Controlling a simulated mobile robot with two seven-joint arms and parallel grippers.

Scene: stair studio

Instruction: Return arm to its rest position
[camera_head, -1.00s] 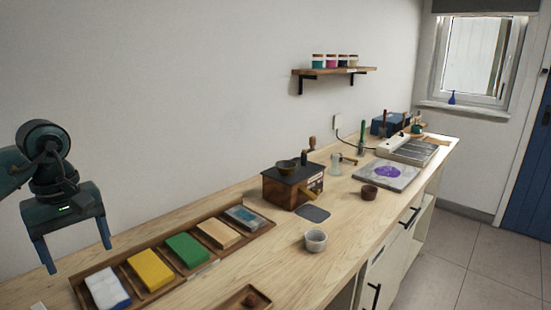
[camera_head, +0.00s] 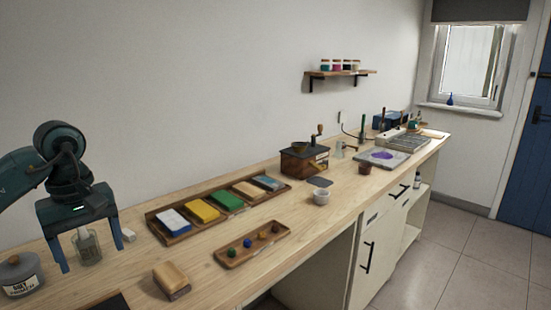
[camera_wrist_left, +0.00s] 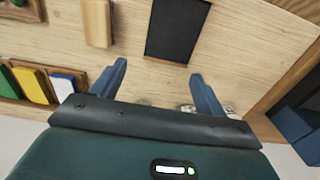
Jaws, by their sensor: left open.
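My left gripper (camera_head: 92,247) hangs at the left of the head view with its two blue fingers apart and nothing gripped between them. A glass jar (camera_head: 88,248) shows between the fingers in the picture; I cannot tell how far beyond them it stands. In the left wrist view the open fingers (camera_wrist_left: 157,88) point over the wooden bench top, with bare wood and part of a dark slate (camera_wrist_left: 178,28) ahead of them.
The wooden bench holds a tray (camera_head: 152,217) of coloured blocks, a small tray (camera_head: 222,262) with several balls, a tan block (camera_head: 171,277) and a labelled grey pot (camera_head: 20,275). A box grinder (camera_head: 303,160) and a white cup (camera_head: 321,197) stand farther back. Floor is clear at right.

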